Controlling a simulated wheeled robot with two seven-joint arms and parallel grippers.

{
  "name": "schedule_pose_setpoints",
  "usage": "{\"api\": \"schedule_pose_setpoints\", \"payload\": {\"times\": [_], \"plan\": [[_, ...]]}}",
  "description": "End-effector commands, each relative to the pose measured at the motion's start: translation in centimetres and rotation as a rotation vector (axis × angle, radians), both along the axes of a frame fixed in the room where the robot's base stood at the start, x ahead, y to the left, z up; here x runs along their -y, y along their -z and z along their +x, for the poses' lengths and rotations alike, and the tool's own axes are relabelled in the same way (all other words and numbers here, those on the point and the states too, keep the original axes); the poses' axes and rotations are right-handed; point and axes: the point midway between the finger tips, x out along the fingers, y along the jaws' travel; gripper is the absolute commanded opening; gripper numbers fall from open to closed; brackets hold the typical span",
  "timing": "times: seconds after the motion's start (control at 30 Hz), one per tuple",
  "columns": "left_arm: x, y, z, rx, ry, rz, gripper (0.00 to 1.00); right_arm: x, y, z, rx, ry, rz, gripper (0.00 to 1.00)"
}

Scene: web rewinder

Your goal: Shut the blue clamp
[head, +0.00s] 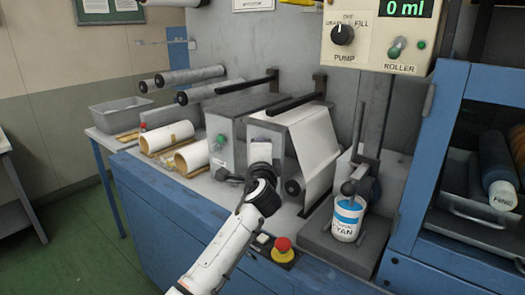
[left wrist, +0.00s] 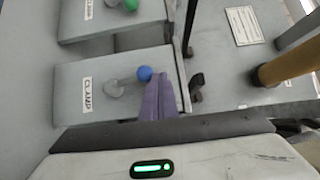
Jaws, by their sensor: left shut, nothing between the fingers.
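The blue clamp's round blue knob (left wrist: 144,73) shows in the left wrist view, on a short grey lever (left wrist: 116,88) against a grey box face with a CLAMP label (left wrist: 87,94). My left gripper (left wrist: 160,82) is shut and empty, its fingertips right beside the blue knob, on the knob's right in that view. I cannot tell whether they touch. In the head view my left arm reaches up to the grey boxes and its hand covers the blue knob. My right gripper is not in view.
A second clamp with a green knob (head: 220,139) is on the neighbouring box. White paper web (head: 313,150) runs down to a roller on the right. A red stop button (head: 283,245) and a cyan ink can (head: 347,218) stand nearby. Paper rolls (head: 192,157) lie left.

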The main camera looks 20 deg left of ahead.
Motion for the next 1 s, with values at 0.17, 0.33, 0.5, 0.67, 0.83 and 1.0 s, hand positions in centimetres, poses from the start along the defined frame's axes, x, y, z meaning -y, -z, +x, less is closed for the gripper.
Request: {"api": "schedule_pose_setpoints", "payload": {"times": [0.17,0.33,0.5,0.67,0.83,1.0], "plan": [[-1.4,-0.2,0.5,0.000,-0.002,0.002,0.00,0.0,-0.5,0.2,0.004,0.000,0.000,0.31],[-2.3,-0.2,0.9,-0.001,-0.002,0.001,0.00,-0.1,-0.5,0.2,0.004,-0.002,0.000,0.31],[-2.9,-0.1,1.2,-0.001,-0.001,0.002,0.00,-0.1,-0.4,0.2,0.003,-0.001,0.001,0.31],[-3.2,0.0,1.4,0.000,-0.001,0.001,0.00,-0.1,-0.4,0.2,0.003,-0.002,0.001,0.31],[-3.4,0.0,1.4,0.000,-0.001,0.001,0.00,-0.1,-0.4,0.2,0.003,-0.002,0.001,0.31],[-3.4,0.1,1.5,0.000,-0.001,0.001,0.00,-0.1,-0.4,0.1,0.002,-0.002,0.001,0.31]]}}
